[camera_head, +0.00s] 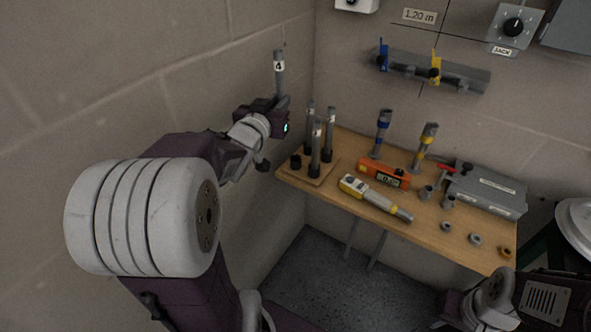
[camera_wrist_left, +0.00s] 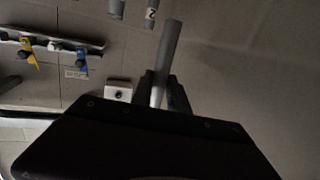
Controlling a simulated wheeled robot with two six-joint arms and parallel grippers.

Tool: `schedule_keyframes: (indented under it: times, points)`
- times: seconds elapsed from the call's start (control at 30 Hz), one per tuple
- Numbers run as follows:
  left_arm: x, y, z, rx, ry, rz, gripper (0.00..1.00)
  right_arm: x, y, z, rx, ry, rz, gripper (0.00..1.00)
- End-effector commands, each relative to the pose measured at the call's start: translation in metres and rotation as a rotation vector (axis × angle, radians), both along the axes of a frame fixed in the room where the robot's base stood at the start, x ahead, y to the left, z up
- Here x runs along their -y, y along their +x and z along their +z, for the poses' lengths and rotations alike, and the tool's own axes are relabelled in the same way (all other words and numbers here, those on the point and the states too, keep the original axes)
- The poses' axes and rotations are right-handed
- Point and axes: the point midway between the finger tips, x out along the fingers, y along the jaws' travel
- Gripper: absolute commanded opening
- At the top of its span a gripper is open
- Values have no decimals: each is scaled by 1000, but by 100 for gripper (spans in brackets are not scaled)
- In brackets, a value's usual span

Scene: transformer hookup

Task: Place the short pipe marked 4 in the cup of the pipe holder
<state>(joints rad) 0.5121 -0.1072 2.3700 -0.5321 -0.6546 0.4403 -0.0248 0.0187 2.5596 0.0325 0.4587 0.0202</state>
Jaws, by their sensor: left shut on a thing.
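The short grey pipe marked 4 (camera_head: 279,68) stands upright in my left gripper (camera_head: 279,104), which is shut on it. It is held in the air beside the left wall, above and left of the pipe holder. The same pipe (camera_wrist_left: 171,50) shows between the fingers (camera_wrist_left: 163,92) in the left wrist view. The pipe holder (camera_head: 322,179) is a wooden board with dark cups at the table's left end. Three labelled pipes stand in it. One dark cup (camera_head: 295,161) at its left is empty.
On the wooden table (camera_head: 440,237) lie an orange level (camera_head: 383,174), a yellow-and-white tester (camera_head: 375,198), a grey box (camera_head: 487,190), fittings and two upright pipes with blue and yellow clamps. Another clamped pipe (camera_head: 460,75) is on the back wall. The brick wall is close on the left.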

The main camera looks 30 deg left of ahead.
Motion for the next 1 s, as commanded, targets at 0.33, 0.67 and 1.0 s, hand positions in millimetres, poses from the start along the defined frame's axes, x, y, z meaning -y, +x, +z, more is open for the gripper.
schedule_keyframes:
  times: [0.33,0.67,1.0]
  points:
    - [4,46,-62,-4,36,-77,0,0,0,-75,-1,0,0,30]
    - [9,55,-89,-21,33,-96,0,0,0,-92,-1,0,0,30]
    - [9,55,-141,-21,32,-96,0,0,0,-121,-1,0,0,30]
